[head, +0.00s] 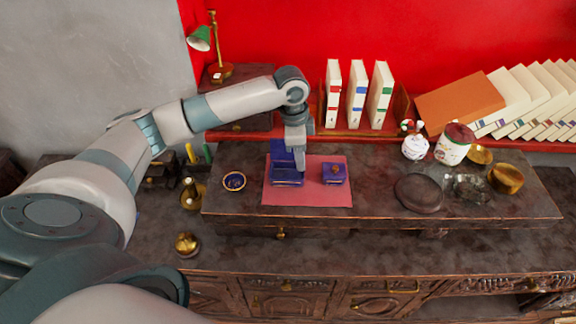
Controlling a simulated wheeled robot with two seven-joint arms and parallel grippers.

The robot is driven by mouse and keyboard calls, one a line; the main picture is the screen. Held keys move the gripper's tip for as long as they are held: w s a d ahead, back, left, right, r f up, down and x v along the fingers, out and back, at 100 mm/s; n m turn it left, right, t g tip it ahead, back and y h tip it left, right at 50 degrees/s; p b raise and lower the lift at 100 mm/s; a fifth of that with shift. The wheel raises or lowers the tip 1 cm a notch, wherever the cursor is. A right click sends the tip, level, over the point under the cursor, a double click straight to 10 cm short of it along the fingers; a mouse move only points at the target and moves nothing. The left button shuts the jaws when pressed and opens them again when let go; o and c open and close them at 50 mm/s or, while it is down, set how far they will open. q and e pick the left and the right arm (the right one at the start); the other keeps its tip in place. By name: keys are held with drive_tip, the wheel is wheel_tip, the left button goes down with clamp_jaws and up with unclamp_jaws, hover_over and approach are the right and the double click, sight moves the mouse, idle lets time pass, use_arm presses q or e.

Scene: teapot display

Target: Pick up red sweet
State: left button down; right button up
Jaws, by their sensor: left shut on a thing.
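My left gripper (299,161) points down at the right side of an open dark blue box (286,178) on a pink-red mat (307,200). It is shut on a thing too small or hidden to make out. I cannot tell a red sweet apart at the fingertips or in the box. A second blue-purple box (334,174) with a small brownish thing on top stands just right of the gripper. A white jar (415,147) with red and other coloured pieces on top stands further right. My right gripper is not in view.
A small blue-and-gold dish (234,181) lies left of the mat. A dark round lid (419,193), a red-topped white canister (453,145) and a brass bowl (506,178) stand to the right. Upright books (356,94) line the back. The board is bare between mat and dark lid.

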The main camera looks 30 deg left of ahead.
use_arm(q)
drive_tip(key=d+r+b, duration=0.1)
drive_tip(key=d+r, duration=0.3)
drive_tip(key=d, duration=0.3)
drive_tip(key=shift+b, duration=0.35)
